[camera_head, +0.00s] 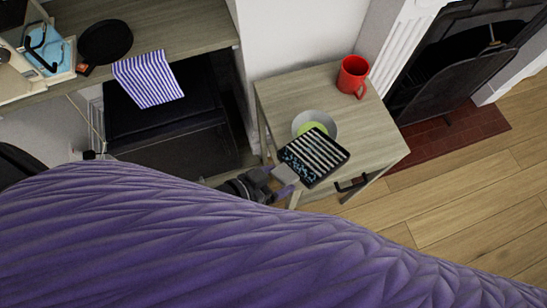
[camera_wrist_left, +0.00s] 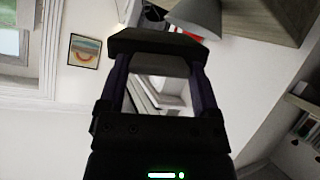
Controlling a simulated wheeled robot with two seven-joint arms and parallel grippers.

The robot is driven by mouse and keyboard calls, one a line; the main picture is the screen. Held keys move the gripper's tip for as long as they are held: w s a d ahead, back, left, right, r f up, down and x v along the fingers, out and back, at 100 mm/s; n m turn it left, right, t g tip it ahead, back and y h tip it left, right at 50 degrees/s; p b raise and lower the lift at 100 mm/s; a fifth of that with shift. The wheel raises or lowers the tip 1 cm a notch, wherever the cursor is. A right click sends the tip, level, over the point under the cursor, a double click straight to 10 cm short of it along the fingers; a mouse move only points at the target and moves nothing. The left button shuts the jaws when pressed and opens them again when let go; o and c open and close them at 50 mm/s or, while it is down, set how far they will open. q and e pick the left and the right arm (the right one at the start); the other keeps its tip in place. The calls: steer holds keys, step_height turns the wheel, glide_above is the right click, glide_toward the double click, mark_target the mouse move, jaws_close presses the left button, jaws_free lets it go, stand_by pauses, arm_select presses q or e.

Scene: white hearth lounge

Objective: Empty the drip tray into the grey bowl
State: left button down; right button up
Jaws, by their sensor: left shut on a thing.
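The drip tray (camera_head: 316,158) is black with pale slats and bluish specks along its lower left side. My left gripper (camera_head: 286,178) is shut on the tray's near-left edge and holds it over the front of the side table. The grey bowl (camera_head: 301,120) stands on the table just behind the tray, with something yellow-green inside. The tray hides the bowl's near part; I cannot tell whether they touch. In the left wrist view the dark tray (camera_wrist_left: 152,42) lies across my left gripper (camera_wrist_left: 160,68), and the bowl (camera_wrist_left: 196,16) is beyond it. My right gripper is not in view.
A red mug (camera_head: 352,76) stands at the back right of the side table (camera_head: 368,135). A dark handle (camera_head: 350,184) is at its front. A counter (camera_head: 185,27) with a striped cloth (camera_head: 148,78) is at upper left. The fireplace (camera_head: 455,75) is at right.

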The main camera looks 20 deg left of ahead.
arm_select(q)
step_height(320, 180, down, 5)
steer(key=s+m+t+b, duration=0.1)
steer(key=m+t+b, duration=0.1)
steer(key=b, duration=0.1)
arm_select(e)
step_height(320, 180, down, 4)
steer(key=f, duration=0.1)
arm_select(q)
steer(key=r+p, duration=0.3)
steer(key=r, duration=0.1)
steer(key=r+p, duration=0.1)
steer(key=p, duration=0.1)
steer(key=shift+w+d+r+p, duration=0.1)
steer(key=shift+d+r+p, duration=0.15)
steer(key=shift+r+p, duration=0.15)
steer(key=shift+f, duration=0.2)
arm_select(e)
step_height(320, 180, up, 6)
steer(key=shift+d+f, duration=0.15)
arm_select(q)
steer(key=shift+a, duration=0.1)
